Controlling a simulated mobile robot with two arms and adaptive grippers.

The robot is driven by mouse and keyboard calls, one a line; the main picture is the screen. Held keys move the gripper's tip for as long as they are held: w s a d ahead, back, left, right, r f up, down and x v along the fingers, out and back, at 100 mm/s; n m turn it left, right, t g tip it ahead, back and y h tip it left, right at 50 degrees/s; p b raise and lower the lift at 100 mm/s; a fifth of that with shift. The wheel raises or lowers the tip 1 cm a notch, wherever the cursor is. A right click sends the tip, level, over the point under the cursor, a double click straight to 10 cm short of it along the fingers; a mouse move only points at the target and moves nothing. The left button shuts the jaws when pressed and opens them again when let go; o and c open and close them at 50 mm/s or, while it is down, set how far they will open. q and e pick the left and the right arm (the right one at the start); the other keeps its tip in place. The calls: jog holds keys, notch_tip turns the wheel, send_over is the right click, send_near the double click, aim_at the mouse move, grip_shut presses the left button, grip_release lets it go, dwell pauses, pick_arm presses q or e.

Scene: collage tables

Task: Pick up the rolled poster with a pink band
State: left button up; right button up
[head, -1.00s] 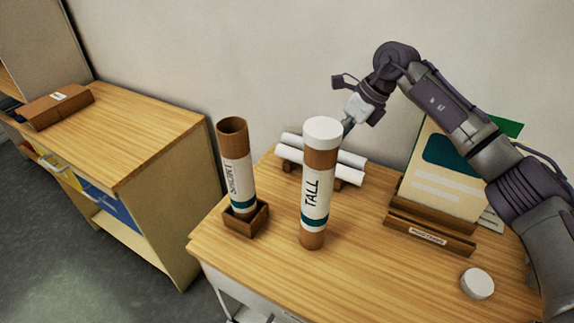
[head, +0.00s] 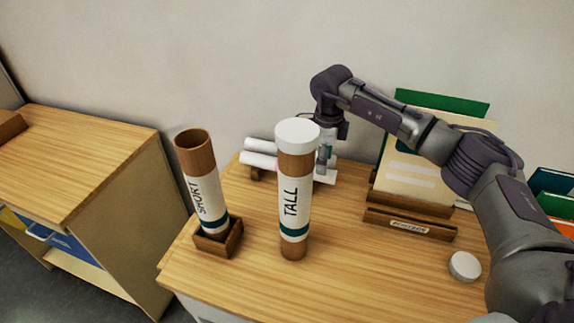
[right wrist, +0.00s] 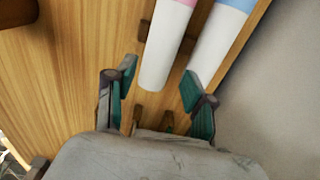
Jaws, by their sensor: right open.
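The rolled poster with a pink band (right wrist: 165,48) is a white roll in the right wrist view, its pink band at the top edge. Its near end lies between the spread fingers of my right gripper (right wrist: 157,97), which is open and not closed on it. A second white roll with a blue band (right wrist: 222,38) lies beside it, by the right finger. My left gripper is out of view.
A short open tube (head: 205,190) stands in a wooden holder (head: 232,240) at left. A wooden rack (head: 408,222) with cards stands at right, near a white round cap (head: 464,266). The front tabletop (head: 350,270) is clear.

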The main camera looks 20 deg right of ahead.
jog(key=f, duration=0.1)
jog(key=f+p, duration=0.1)
jog(key=f, duration=0.1)
jog(key=shift+s+d+f, duration=0.25)
jog(key=shift+f, duration=0.15)
jog(key=shift+f+p, duration=0.3)
jog(key=shift+f, duration=0.15)
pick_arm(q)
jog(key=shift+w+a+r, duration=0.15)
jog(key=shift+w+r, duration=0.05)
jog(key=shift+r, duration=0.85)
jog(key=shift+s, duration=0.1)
pick_arm(e)
jog(key=shift+c, duration=0.2)
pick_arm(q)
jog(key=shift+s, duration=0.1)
pick_arm(e)
jog(key=c, duration=0.9)
jog(key=shift+r, duration=0.1)
